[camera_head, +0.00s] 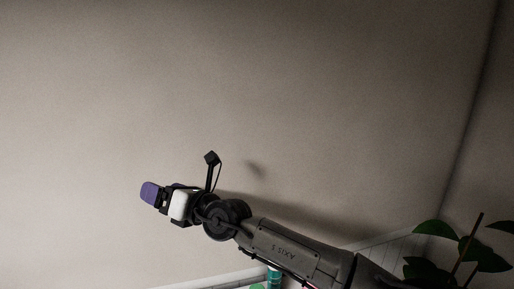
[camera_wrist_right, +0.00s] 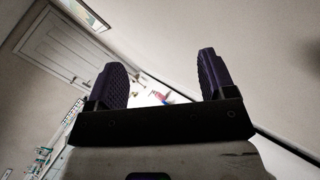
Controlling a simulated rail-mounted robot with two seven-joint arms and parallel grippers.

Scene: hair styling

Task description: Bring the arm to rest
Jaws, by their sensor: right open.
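My right arm reaches in from the lower right in the head view, raised in front of a bare wall. My right gripper (camera_head: 162,191) is at its end, pointing left, with purple finger pads. In the right wrist view the two purple fingers of my right gripper (camera_wrist_right: 163,80) stand well apart with nothing between them. The gripper is open and empty. My left gripper is in neither view.
A plain beige wall (camera_head: 250,80) fills most of the head view. A leafy green plant (camera_head: 462,250) stands at the lower right. A teal item (camera_head: 273,276) shows below the arm. The wrist view shows a white door (camera_wrist_right: 62,50) at upper left.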

